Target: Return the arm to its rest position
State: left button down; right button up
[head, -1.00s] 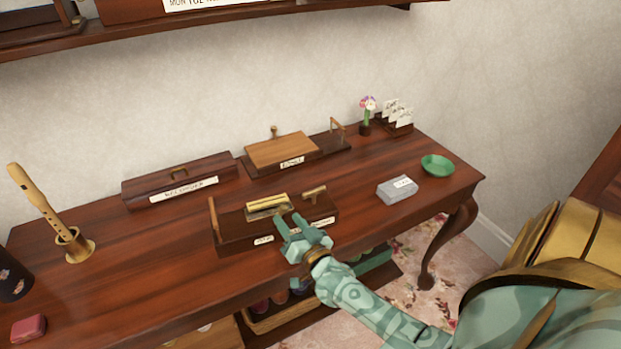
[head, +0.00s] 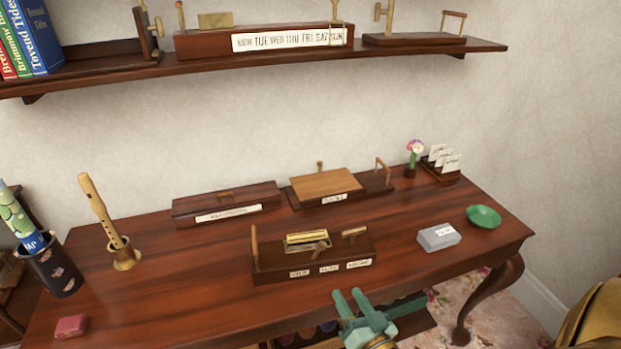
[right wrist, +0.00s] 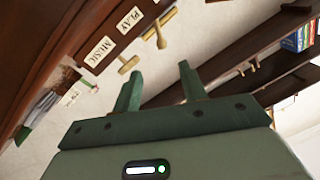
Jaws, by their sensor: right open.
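My right gripper (head: 364,310) shows at the bottom edge of the head view, in front of the table's front edge. It is open, with nothing between its fingers. In the right wrist view its two green fingers (right wrist: 158,92) stand apart, and beyond them are the wall, the shelf and part of the table. The wooden box with labels and a brass piece on top (head: 312,258) stands on the table behind the gripper, apart from it. Most of my right arm is below the frame. My left gripper does not show.
The dark wooden table (head: 200,290) holds a recorder on a stand (head: 101,212), a long box (head: 226,203), a grey box (head: 438,237), a green bowl (head: 483,216) and a red block (head: 71,326). A shelf (head: 110,75) runs along the wall above. A basket sits below the table.

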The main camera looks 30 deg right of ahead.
jog(key=s+a+f+n+g+y, duration=0.2)
jog(key=s+f+n+g, duration=0.3)
jog(key=f, duration=0.6)
jog(key=s+a+f+n+g+y, duration=0.1)
jog(key=s+a+f+g, duration=0.15)
jog(key=s+f, duration=0.7)
jog(key=s+a+f+n+g, duration=0.1)
jog(key=s+f+n+g, duration=0.1)
jog(key=s+f+g, duration=0.3)
jog(key=s+f+n+g, duration=0.2)
jog(key=s+f+g, duration=0.3)
jog(key=s+f, duration=0.5)
jog(key=s, duration=0.8)
jog(key=shift+a+f+n, duration=0.3)
jog(key=shift+a+f, duration=0.05)
